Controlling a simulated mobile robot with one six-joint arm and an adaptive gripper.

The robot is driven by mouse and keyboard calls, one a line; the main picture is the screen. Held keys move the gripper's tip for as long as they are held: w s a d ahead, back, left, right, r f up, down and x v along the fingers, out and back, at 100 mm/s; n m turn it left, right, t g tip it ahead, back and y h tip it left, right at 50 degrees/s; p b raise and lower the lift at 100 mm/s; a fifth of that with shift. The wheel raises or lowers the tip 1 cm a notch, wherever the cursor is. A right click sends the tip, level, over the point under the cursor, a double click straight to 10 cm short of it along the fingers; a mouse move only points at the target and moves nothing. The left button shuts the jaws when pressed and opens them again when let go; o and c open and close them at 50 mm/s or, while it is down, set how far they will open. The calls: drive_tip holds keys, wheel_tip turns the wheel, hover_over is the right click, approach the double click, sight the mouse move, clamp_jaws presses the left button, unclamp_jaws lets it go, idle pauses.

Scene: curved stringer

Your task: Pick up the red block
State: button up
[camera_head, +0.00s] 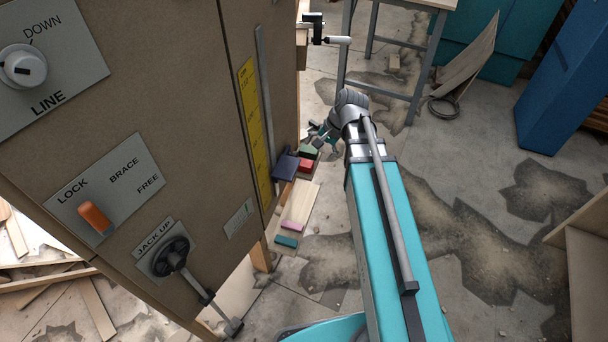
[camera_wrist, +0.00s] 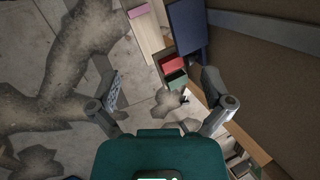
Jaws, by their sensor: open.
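The red block (camera_head: 305,165) lies low beside the brown panel, just in front of a dark green block (camera_head: 308,152) and right of a navy box (camera_head: 286,167). In the wrist view the red block (camera_wrist: 172,65) shows beyond the fingertips, slightly right of the middle between them, with the green block (camera_wrist: 177,79) beside it. My gripper (camera_head: 323,138) is above and to the right of the blocks in the head view. Its fingers are spread wide in the wrist view (camera_wrist: 160,86), with nothing held between them.
The navy box (camera_wrist: 188,28) stands close to the red block. The tall brown panel (camera_head: 150,90) borders the blocks on the left. Cracked floor is open on the right.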

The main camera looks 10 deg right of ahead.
drive_tip(key=w+d+f+m+t+y+b, duration=0.1)
drive_tip(key=w+d+f+m+y+b, duration=0.1)
drive_tip(key=w+f+m+b, duration=0.4)
drive_tip(key=w+d+f+m+t+y+b, duration=0.1)
drive_tip(key=w+f+y+b, duration=0.1)
drive_tip(key=f+b, duration=0.7)
drive_tip(key=m+t+y+b, duration=0.3)
drive_tip(key=m+b, duration=0.5)
drive_tip(key=b, duration=1.1)
approach(309, 164)
drive_tip(key=shift+s+d+f, duration=0.1)
drive_tip(key=shift+s+d, duration=0.25)
drive_tip(key=shift+d, duration=0.1)
drive_tip(key=b+x, duration=0.2)
drive_tip(key=x, duration=0.5)
drive_tip(key=shift+w+b, duration=0.1)
drive_tip(key=shift+b, duration=0.25)
drive_tip(key=shift+w+a+f, duration=0.2)
drive_tip(key=shift+w+a, duration=0.1)
drive_tip(key=shift+a, duration=0.35)
drive_tip(key=shift+r+b+x, duration=0.2)
drive_tip(key=shift+b+x, duration=0.85)
drive_tip(key=shift+x, duration=1.55)
drive_tip(key=shift+w, duration=0.15)
